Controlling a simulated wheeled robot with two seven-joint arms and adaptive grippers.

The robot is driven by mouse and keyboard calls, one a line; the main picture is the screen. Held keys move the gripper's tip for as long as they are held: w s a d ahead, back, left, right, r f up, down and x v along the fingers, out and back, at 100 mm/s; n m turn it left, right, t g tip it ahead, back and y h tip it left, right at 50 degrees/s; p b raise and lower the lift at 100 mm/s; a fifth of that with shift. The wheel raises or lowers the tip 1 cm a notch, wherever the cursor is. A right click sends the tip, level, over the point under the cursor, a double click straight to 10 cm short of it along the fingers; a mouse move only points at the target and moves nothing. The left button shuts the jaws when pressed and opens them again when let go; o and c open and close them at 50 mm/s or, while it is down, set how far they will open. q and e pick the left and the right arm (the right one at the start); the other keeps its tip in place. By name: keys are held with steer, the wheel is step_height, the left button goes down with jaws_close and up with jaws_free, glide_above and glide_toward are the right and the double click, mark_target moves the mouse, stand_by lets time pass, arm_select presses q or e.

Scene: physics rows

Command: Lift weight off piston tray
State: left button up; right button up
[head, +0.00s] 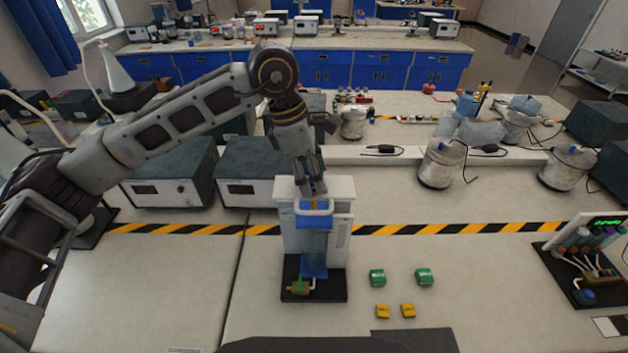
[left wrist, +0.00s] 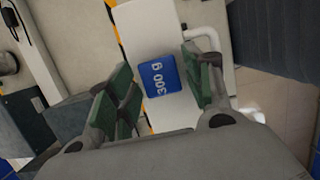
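The piston apparatus (head: 340,240) is a white stand on a black base (head: 315,294), with a blue part and a clear blue cylinder (head: 314,263) at its front. A blue weight marked "300 g" (left wrist: 160,76) shows in the left wrist view, over a white surface of the apparatus. In the head view I cannot clearly separate the weight from the blue parts. My left gripper (head: 314,192) points down at the top of the stand. In the left wrist view its green-padded fingers (left wrist: 160,85) are apart, either side of the weight, with gaps visible. My right gripper is not in view.
Two green weights (head: 377,277) and two yellow ones (head: 382,311) lie right of the black base. Instrument boxes (head: 250,193) stand behind left, and metal pots (head: 440,165) behind right. A valve panel (head: 590,262) is at far right. The bench front left is clear.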

arm_select(q)
steer(key=c, duration=0.9)
steer(key=shift+c, duration=0.2)
steer(key=shift+r, duration=0.15)
step_height(320, 180, up, 10)
steer(key=b, duration=0.2)
